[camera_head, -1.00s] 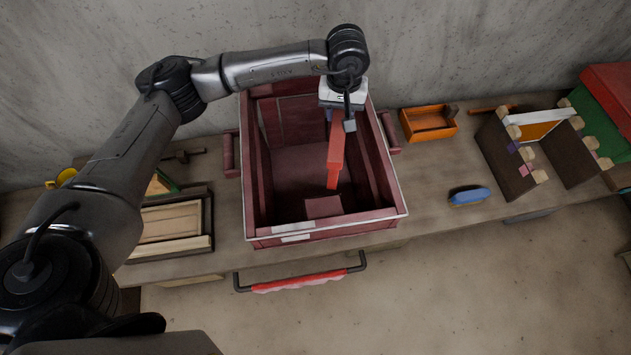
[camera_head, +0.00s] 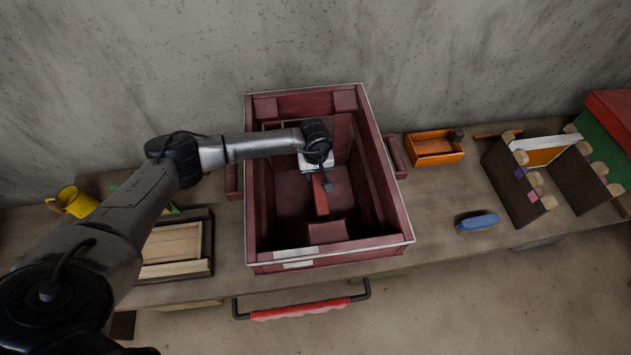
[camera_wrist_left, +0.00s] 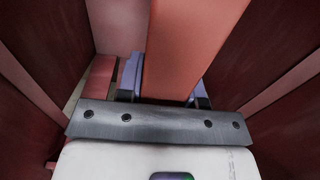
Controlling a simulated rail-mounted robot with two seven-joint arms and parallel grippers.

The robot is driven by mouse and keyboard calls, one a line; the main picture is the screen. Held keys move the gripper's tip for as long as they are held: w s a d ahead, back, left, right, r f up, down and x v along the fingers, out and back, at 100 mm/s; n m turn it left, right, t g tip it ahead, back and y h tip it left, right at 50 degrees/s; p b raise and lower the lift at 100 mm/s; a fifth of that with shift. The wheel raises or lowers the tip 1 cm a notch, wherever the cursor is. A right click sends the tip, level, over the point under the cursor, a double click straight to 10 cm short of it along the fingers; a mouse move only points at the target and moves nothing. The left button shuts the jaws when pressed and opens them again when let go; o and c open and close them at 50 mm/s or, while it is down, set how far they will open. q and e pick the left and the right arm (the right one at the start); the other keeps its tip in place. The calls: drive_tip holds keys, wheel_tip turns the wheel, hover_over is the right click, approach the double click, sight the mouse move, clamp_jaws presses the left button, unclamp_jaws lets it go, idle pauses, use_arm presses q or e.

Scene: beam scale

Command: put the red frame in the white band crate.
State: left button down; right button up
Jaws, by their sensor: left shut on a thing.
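The white band crate (camera_head: 345,252) is a large dark red open box with a pale line round its rim and white patches on its front edge. It stands on the bench in the middle of the head view. My left gripper (camera_head: 316,184) is down inside the crate, shut on the red frame (camera_head: 321,199). The frame's orange-red face (camera_wrist_left: 192,40) fills the middle of the left wrist view between the fingers. Much of the frame is hidden under the gripper. I cannot tell if it touches the crate floor. My right gripper is out of view.
A yellow mug (camera_head: 73,203) and a wooden tray (camera_head: 172,245) lie left of the crate. An orange box (camera_head: 435,148), a blue brush (camera_head: 477,222) and a wooden rack (camera_head: 515,185) are to the right. The crate walls surround my gripper. A red-gripped handle (camera_head: 302,311) sticks out in front.

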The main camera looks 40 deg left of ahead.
use_arm(q)
wheel_tip(320, 180, down, 5)
drive_tip(key=shift+r+p, duration=0.2)
drive_tip(key=shift+p, duration=0.25)
drive_tip(key=shift+f, duration=0.1)
drive_tip(key=shift+f, duration=0.1)
drive_tip(key=c, duration=0.8)
unclamp_jaws()
